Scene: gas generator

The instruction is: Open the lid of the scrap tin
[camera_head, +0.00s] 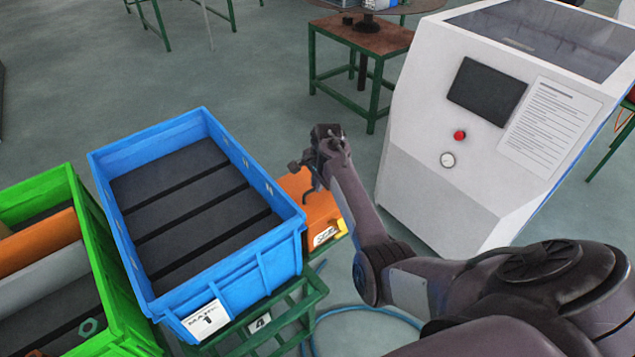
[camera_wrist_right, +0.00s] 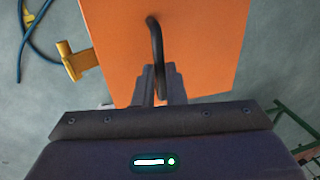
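The scrap tin is the orange box (camera_head: 316,207) beside the blue crate in the head view, partly hidden by my right arm. Its flat orange lid (camera_wrist_right: 213,45) fills the upper middle of the right wrist view. A dark bent handle (camera_wrist_right: 156,45) stands out from the lid and runs between my right fingers. My right gripper (camera_wrist_right: 161,88) is over the tin, with its fingers close together on both sides of the handle; they look shut on it. In the head view the right gripper (camera_head: 312,182) is seen from behind. My left gripper is not in view.
A blue crate (camera_head: 232,262) stands left of the tin on a green stand (camera_head: 290,308). A green crate (camera_head: 100,262) is farther left. A white cabinet (camera_head: 430,170) stands to the right, and a blue hose (camera_head: 375,309) lies on the floor.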

